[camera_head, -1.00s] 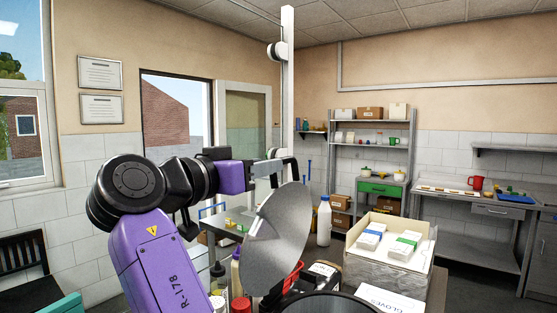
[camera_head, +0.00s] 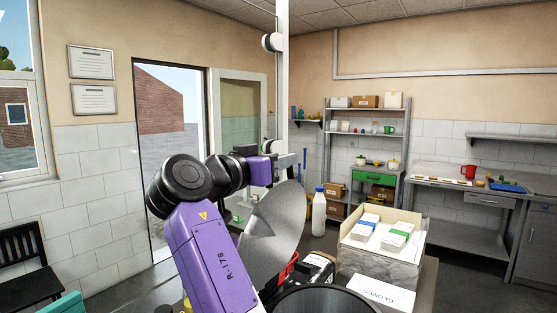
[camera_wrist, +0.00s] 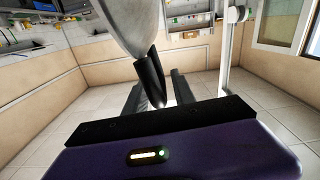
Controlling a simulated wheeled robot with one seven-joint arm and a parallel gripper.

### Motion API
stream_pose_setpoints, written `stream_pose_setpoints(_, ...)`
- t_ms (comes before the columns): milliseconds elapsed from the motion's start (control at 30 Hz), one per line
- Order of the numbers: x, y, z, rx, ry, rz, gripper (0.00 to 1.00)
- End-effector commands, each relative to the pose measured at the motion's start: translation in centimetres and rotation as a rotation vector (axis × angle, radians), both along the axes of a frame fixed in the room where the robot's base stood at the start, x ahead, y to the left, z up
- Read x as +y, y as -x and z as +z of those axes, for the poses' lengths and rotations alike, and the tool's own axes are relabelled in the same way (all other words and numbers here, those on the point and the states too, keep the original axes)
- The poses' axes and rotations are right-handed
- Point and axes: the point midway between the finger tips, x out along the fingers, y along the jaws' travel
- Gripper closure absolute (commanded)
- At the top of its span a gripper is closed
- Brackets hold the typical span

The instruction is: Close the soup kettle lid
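The soup kettle (camera_head: 325,300) is at the bottom of the head view, with only its dark upper rim showing. Its grey metal lid (camera_head: 282,225) stands raised, steeply tilted, at the rim's left; my arm covers part of it. In the wrist view the lid (camera_wrist: 130,22) is at the top, with its black handle (camera_wrist: 150,80) pointing down toward my gripper. My gripper (camera_wrist: 158,92) is open, its fingers apart on either side of the handle in that view. A light gap shows at the right finger; contact is unclear. In the head view my gripper (camera_head: 290,163) is at the lid's upper edge.
An open box (camera_head: 382,262) with packets stands right of the kettle, behind a white gloves sheet (camera_head: 381,291). A white bottle (camera_head: 319,212) stands behind. A pale upright post (camera_head: 283,90) rises behind my gripper. A black chair (camera_head: 30,265) is at left.

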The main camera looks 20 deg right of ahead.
Motion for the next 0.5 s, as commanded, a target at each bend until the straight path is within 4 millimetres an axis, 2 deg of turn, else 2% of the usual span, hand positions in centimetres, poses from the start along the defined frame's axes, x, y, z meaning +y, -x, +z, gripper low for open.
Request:
stream_pose_setpoints(33,0.02,0.01,0.01,0.000,0.000,0.000,0.82)
stream_pose_setpoints(133,0.02,0.02,0.01,0.000,0.000,0.000,1.00)
stream_pose_setpoints(500,0.04,0.03,0.03,-0.001,-0.001,0.000,1.00)
